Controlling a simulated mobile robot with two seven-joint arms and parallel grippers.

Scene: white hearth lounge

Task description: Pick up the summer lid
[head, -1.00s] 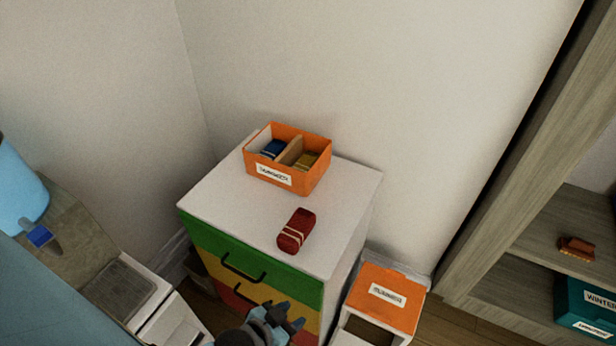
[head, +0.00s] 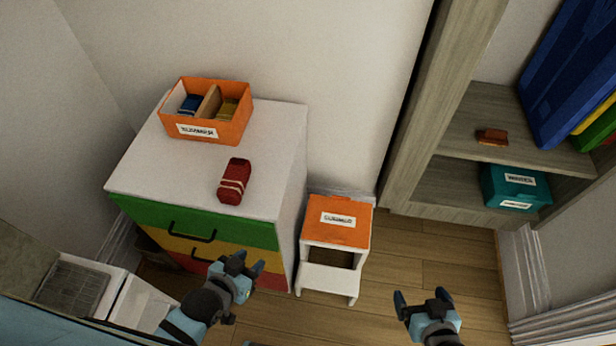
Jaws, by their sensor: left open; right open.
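The summer lid (head: 338,222) is a flat orange panel with a white label. It lies on top of a small white step stool (head: 327,279) to the right of the drawer cabinet. My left gripper (head: 247,266) is open and empty, in front of the cabinet's drawers and to the left of the stool. My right gripper (head: 421,298) is open and empty above the wooden floor, to the right of and nearer than the stool. Neither gripper touches the lid.
The cabinet (head: 278,140) carries an open orange divided box (head: 205,112) and a dark red rolled bundle (head: 234,181). A shelf unit (head: 452,198) at the right holds a teal box (head: 515,188) and a small orange-brown item (head: 492,137). Floor between stool and shelf is clear.

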